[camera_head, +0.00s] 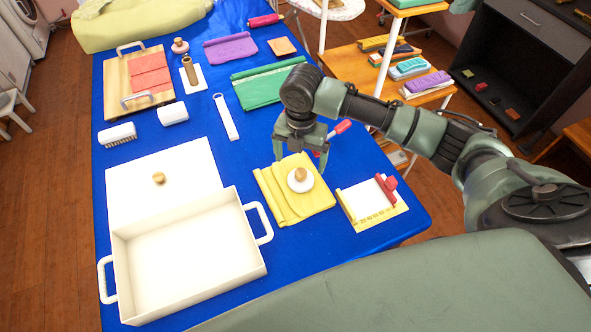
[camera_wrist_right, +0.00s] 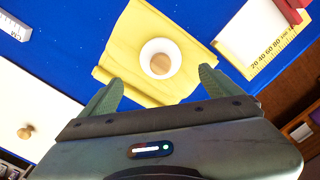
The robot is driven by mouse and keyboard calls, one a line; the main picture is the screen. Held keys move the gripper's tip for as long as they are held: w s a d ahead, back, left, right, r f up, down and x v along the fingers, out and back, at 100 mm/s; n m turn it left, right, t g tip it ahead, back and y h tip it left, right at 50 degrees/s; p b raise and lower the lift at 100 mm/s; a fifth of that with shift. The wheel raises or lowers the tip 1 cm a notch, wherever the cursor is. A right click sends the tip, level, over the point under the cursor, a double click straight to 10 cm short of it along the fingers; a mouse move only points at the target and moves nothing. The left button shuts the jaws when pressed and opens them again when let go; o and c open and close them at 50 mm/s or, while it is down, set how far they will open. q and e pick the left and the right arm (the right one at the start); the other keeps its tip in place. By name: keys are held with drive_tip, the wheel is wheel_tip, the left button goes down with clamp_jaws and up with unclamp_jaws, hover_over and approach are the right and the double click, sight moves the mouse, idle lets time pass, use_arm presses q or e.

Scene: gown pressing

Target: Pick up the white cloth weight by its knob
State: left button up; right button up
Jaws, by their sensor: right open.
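The white cloth weight (camera_head: 300,185) is a round white disc with a wooden knob (camera_head: 300,174) on top. It rests on a folded yellow cloth (camera_head: 275,199) on the blue table. My right gripper (camera_head: 302,158) is open and empty, above and just behind the weight in the head view. In the right wrist view the weight (camera_wrist_right: 146,50) and its knob (camera_wrist_right: 160,63) lie ahead, centred between my two spread fingers (camera_wrist_right: 155,88), with a gap to both. My left gripper is not in view.
A white handled tray (camera_head: 190,262) stands left of the yellow cloth, beside a white lid (camera_head: 130,182). A ruled white board with a red piece (camera_head: 387,187) lies to the right. A red-handled tool (camera_head: 342,127) lies behind my gripper. Blue table shows between them.

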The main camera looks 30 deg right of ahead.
sight(301, 172)
drive_tip(key=shift+s+d+f, duration=0.1)
drive_tip(key=shift+f, duration=0.15)
wheel_tip(301, 172, down, 3)
drive_tip(key=shift+r+p, duration=0.15)
drive_tip(key=shift+p, duration=0.5)
wheel_tip(301, 172, down, 4)
drive_tip(key=shift+d+r+p, duration=0.1)
drive_tip(key=shift+r+p, duration=0.1)
drive_tip(key=shift+p, duration=0.3)
drive_tip(key=shift+f, duration=0.25)
drive_tip(key=c, duration=1.8)
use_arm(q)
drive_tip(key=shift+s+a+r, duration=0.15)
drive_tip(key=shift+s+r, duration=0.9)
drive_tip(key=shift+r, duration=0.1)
use_arm(e)
drive_tip(key=shift+w+r, duration=0.1)
drive_tip(key=shift+w, duration=0.15)
clamp_jaws()
